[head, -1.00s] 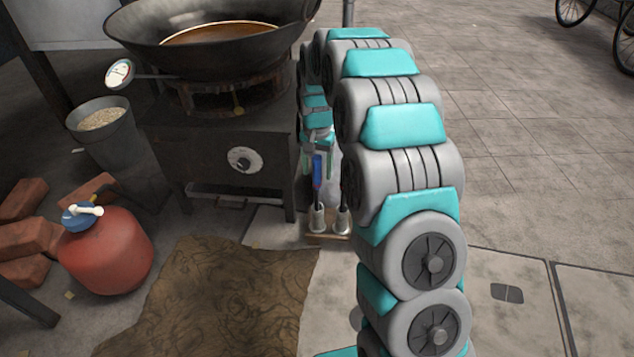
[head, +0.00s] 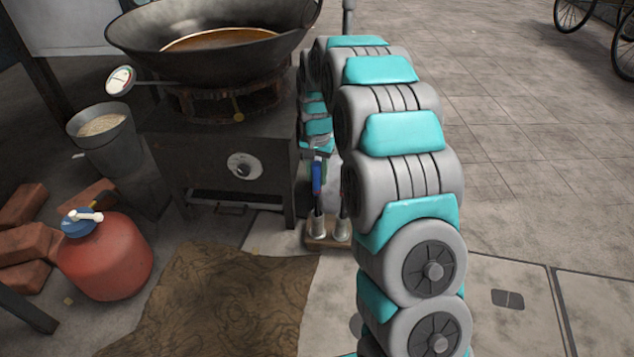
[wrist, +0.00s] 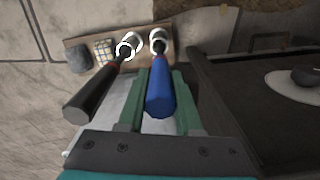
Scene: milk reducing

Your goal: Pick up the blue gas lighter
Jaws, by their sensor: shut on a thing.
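The blue gas lighter (wrist: 160,95) stands with its blue handle between the green fingers of my gripper (wrist: 161,76) in the wrist view. My gripper is shut on it. The lighter's lower end reaches a pale metal cup on a wooden stand (wrist: 75,44). In the head view the blue handle (head: 317,178) shows below my gripper (head: 317,160), with its thin rod running down into the left cup. My arm hides part of the stand's surroundings in the head view.
A black-handled lighter (wrist: 92,97) leans in the other cup, close beside my left finger. The dark stove (head: 225,165) with its knob and large wok (head: 210,45) stands left of the stand. A red gas cylinder (head: 107,260) is further left. Open paving lies right.

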